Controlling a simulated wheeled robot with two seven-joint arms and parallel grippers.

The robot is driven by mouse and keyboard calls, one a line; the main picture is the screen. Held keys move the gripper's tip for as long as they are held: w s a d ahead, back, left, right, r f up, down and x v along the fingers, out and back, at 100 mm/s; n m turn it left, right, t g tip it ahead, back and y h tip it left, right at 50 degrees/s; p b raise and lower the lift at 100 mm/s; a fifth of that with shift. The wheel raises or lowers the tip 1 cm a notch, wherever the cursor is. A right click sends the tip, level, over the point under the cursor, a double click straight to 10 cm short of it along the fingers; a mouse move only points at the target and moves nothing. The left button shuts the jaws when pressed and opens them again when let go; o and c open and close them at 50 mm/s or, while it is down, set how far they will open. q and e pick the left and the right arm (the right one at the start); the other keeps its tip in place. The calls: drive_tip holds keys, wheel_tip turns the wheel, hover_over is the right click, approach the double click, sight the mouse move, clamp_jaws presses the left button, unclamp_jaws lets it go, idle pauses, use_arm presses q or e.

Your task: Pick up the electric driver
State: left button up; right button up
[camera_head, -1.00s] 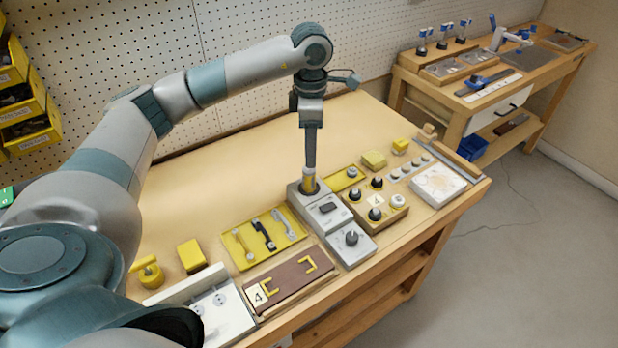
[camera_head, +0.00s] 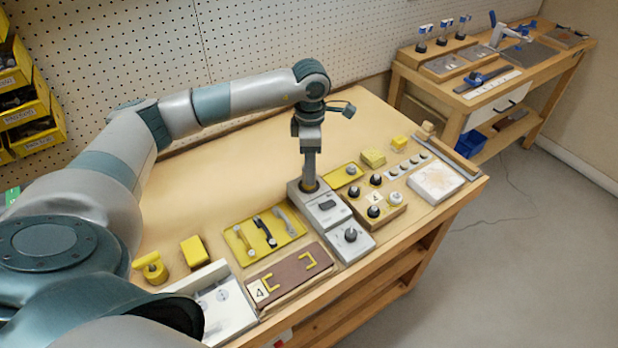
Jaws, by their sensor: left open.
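My left gripper (camera_head: 310,182) points straight down at the round socket of a grey stand (camera_head: 326,204) at the front middle of the bench. Its jaws are open, with the tips at or just inside the socket; their gap is too small to see. I cannot clearly make out the electric driver; the gripper hides what is in the socket. My right gripper is not in view.
A grey knob box (camera_head: 350,236) adjoins the stand. A yellow tray with handles (camera_head: 243,243), a brown board (camera_head: 290,277) and a wooden block with black knobs (camera_head: 386,210) lie close by. The bench's back left is clear. Another bench (camera_head: 545,62) stands at back right.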

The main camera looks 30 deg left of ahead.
use_arm(q)
drive_tip(key=shift+a+f+p, duration=0.15)
drive_tip(key=shift+f+p, duration=0.15)
drive_tip(key=f+p, duration=0.1)
drive_tip(key=f, duration=0.2)
drive_tip(key=shift+a, duration=0.2)
drive_tip(key=shift+f+p, duration=0.3)
drive_tip(key=shift+f, duration=0.25)
drive_tip(key=shift+w, duration=0.1)
clamp_jaws()
